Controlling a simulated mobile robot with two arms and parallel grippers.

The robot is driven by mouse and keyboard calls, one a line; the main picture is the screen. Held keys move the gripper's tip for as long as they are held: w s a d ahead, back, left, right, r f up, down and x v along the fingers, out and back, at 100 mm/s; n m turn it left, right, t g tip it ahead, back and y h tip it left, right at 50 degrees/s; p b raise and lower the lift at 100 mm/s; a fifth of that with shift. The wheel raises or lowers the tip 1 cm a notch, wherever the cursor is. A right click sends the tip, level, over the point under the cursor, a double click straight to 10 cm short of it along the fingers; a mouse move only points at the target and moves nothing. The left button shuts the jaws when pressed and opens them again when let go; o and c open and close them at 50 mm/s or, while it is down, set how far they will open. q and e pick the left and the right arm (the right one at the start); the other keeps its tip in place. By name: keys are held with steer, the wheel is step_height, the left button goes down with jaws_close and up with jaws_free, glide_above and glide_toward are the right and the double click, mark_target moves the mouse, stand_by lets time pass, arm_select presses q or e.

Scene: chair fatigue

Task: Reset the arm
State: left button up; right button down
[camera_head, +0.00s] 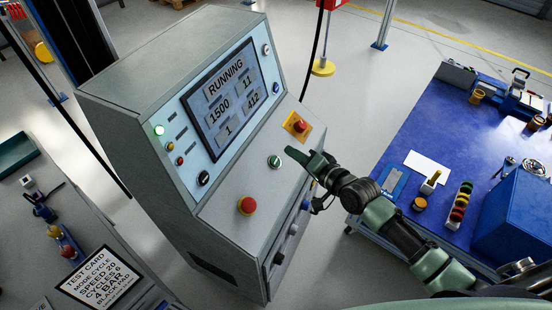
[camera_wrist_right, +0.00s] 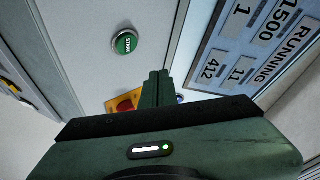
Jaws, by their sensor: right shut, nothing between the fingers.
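My right gripper (camera_head: 290,152) is shut and empty. It points at the sloped panel of the grey control console (camera_head: 240,205), just above and to the right of the green start button (camera_head: 274,161). In the right wrist view the shut fingers (camera_wrist_right: 156,78) stand to the right of and below the green START button (camera_wrist_right: 125,42), with a visible gap in the picture. The console screen (camera_head: 224,98) reads RUNNING, 1500, 11, 1 and 412. It also shows in the right wrist view (camera_wrist_right: 258,40). My left gripper is not in view.
A red button on a yellow plate (camera_head: 298,125) and another red button (camera_head: 247,205) flank the start button. A blue table (camera_head: 425,120) with tools and a blue box (camera_head: 515,215) stands at right. A test card (camera_head: 101,278) is at lower left. Open floor lies behind.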

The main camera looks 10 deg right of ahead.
stand_by(0.6)
steer(key=s+a+f+n+g+h, duration=0.1)
steer(key=s+a+f+n+g, duration=0.15)
steer(key=s, duration=0.35)
steer(key=s+a+f+n+g, duration=0.2)
steer(key=s+f+n, duration=0.1)
steer(key=s, duration=0.4)
steer(key=s+d+n+g+h, duration=0.2)
steer(key=s+d+g+h, duration=0.1)
steer(key=s, duration=0.6)
steer(key=s+d+n+g+h, duration=0.2)
steer(key=s+d+g, duration=0.15)
steer(key=s, duration=0.55)
step_height(320, 180, down, 28)
steer(key=s+b, duration=0.1)
steer(key=s, duration=0.1)
steer(key=s+d+f+g+b, duration=0.1)
steer(key=s+d+f, duration=0.2)
steer(key=s+f, duration=1.3)
steer(key=shift+d+f+g, duration=0.15)
steer(key=shift+g, duration=0.15)
steer(key=shift+s+n, duration=0.1)
steer(key=shift+n, duration=0.15)
